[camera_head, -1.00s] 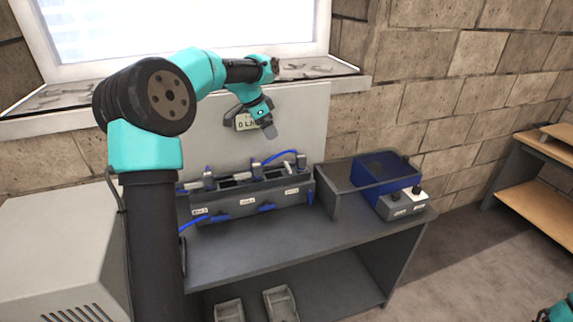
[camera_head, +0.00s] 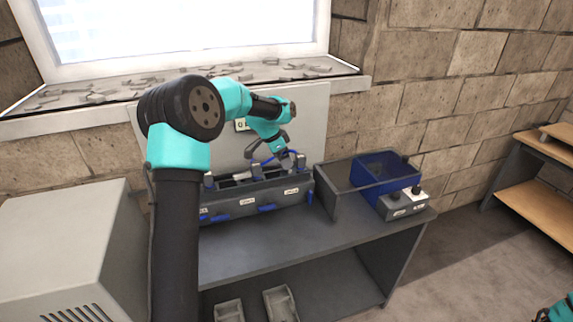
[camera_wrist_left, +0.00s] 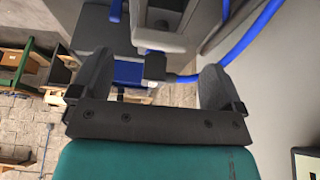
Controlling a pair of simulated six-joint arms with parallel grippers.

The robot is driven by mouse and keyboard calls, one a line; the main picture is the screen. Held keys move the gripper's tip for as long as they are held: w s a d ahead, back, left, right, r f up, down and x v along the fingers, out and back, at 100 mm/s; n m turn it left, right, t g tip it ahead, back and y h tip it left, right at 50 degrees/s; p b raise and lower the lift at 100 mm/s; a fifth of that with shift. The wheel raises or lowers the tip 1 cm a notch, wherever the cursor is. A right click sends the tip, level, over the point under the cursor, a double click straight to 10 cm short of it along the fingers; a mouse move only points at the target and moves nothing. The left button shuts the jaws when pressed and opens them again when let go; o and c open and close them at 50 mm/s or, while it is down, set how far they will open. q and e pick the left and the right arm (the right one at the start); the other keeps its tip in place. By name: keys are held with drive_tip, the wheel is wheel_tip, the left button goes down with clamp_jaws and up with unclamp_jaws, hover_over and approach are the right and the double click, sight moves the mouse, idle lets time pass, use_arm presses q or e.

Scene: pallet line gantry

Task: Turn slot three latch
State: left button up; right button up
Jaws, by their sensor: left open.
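The slotted fixture (camera_head: 235,208) sits on the grey bench, with small white labels and blue tabs along its front. Its right-hand slot, at the label (camera_head: 291,190), has a grey latch (camera_head: 301,161) on top. My left gripper (camera_head: 286,158) is above this right end, close to the latch. In the left wrist view my left gripper (camera_wrist_left: 155,75) has its fingers spread, with a grey latch part (camera_wrist_left: 160,38) ahead of the gap between them. I cannot tell whether they touch. My right gripper is out of view; only a bit of teal arm shows at the bottom right.
A blue hose (camera_head: 290,155) arches behind the right slot, close to my gripper. The front of the bench (camera_head: 290,240) is clear.

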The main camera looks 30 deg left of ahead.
use_arm(q)
drive_tip(key=shift+x, duration=2)
drive_tip(key=shift+c, duration=0.2)
drive_tip(key=c, duration=0.9)
